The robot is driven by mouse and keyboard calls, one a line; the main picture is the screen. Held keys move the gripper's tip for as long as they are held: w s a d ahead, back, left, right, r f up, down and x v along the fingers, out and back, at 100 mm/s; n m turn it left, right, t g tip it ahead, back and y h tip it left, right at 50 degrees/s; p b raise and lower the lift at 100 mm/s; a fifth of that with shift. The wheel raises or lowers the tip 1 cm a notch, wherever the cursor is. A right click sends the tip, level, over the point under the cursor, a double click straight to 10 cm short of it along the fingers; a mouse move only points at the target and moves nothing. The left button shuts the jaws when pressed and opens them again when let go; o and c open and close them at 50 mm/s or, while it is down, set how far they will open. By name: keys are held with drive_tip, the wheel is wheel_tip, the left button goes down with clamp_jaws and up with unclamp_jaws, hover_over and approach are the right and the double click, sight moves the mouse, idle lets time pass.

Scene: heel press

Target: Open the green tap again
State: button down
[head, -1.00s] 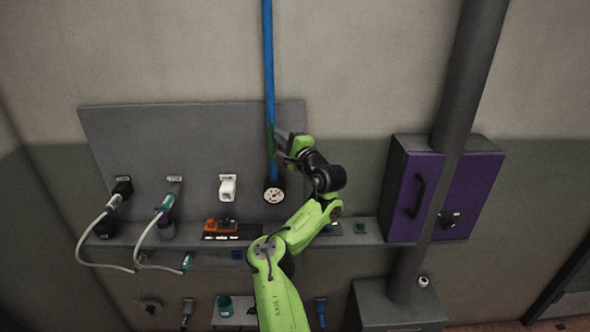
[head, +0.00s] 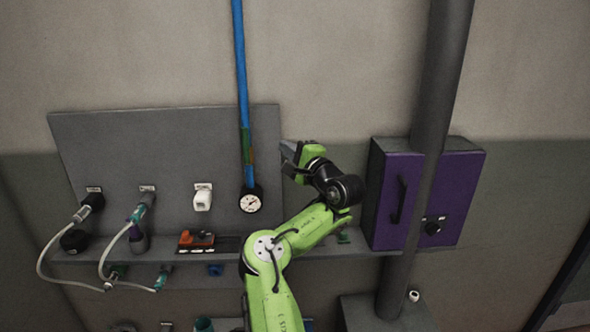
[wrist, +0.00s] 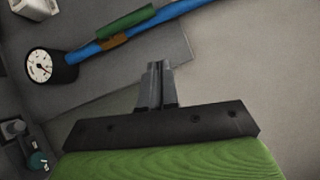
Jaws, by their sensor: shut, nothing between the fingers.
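The green tap (head: 246,146) sits on the blue pipe (head: 241,80), above the round white gauge (head: 250,203). In the wrist view the tap's green lever (wrist: 126,22) lies roughly along the pipe, with a brown-orange part (wrist: 116,44) beside it. My gripper (head: 287,155) is to the right of the pipe, at about the tap's height, apart from it. In the wrist view its fingertips (wrist: 155,67) are together and empty, with a gap between them and the lever.
A grey panel (head: 150,125) backs the pipe, with a white socket (head: 202,198) and hoses on the left. A purple cabinet (head: 395,195) and a thick grey column (head: 437,90) stand to the right. A shelf (head: 215,252) runs below.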

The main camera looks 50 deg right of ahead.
drive_tip(key=b+v, duration=0.1)
drive_tip(key=v, duration=0.1)
drive_tip(key=shift+s+a, duration=0.25)
drive_tip(key=shift+s, duration=0.05)
idle(0.3)
